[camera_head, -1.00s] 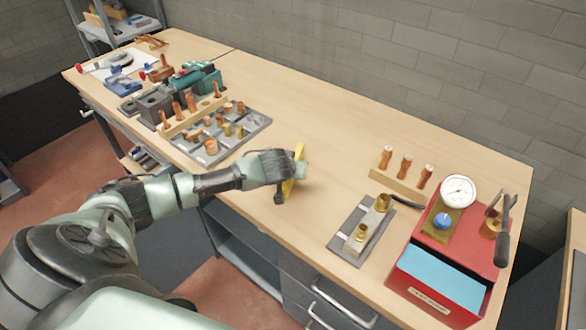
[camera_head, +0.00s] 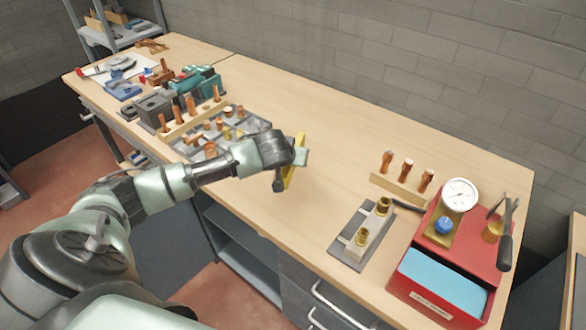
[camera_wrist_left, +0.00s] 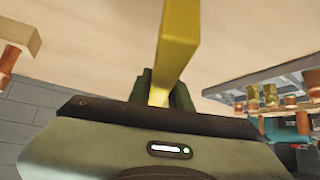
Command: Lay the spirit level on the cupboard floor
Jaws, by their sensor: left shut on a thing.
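The yellow spirit level (camera_head: 297,150) is held in my left gripper (camera_head: 291,160), above or near the worktop's front middle. In the left wrist view the level (camera_wrist_left: 178,42) stands out from between the dark fingers (camera_wrist_left: 163,92), which are shut on it. From the head view I cannot tell how far it is above the wood. The open cupboard (camera_head: 240,252) under the worktop shows grey inner surfaces and a shelf. Part of it is hidden by the worktop and my arm. My right gripper is not in view.
A grey tray of copper fittings (camera_head: 258,122) lies left of the gripper. A grey plate with brass fittings (camera_head: 350,240), a wooden rack (camera_head: 402,188) and a red case (camera_head: 400,290) stand to the right. Drawers (camera_head: 310,285) adjoin the cupboard. The middle worktop is clear.

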